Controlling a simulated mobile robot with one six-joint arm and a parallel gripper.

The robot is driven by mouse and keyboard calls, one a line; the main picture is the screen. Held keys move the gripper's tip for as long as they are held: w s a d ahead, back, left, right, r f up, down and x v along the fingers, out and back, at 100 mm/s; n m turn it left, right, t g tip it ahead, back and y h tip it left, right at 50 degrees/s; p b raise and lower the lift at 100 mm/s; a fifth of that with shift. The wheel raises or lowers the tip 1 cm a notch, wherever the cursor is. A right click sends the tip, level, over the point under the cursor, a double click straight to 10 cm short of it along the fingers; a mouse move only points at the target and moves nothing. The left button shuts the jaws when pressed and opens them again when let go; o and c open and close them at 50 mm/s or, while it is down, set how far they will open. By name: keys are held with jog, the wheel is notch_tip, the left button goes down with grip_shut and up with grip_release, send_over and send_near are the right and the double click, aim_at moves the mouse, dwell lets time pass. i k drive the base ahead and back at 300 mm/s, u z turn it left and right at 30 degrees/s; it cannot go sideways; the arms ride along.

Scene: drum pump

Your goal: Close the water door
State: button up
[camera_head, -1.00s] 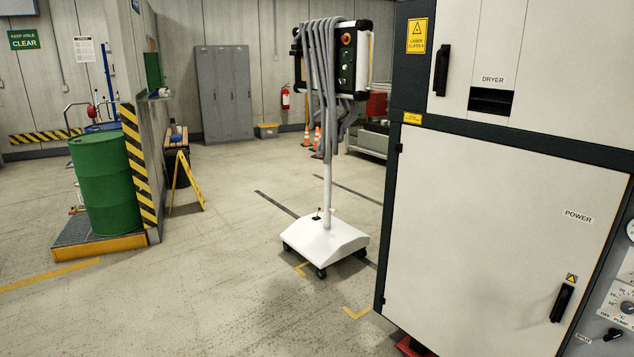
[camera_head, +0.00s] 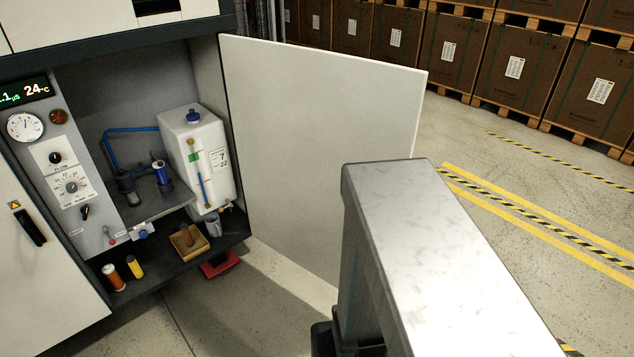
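The water door, a large pale panel (camera_head: 310,140), stands wide open. It is hinged at the right edge of the cabinet and swung outward to the right. Behind it the water compartment is exposed, with a white water tank (camera_head: 197,160) inside. My metal arm link fills the lower right and covers the lower outer part of the door. No fingertips of my gripper show, so its state and any contact with the door are hidden.
A control panel (camera_head: 68,190) with a gauge and knobs lies left of the compartment. A wooden block (camera_head: 188,241), a grey cup (camera_head: 212,226) and small bottles stand on its floor. Stacked boxes (camera_head: 513,65) line the back; marked floor is clear at right.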

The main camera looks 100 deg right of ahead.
aim_at(299, 114)
jog(key=z, duration=0.1)
jog(key=k, duration=1.4)
jog(key=u, duration=1.9)
jog(key=k, duration=1.85)
jog(key=u, duration=0.05)
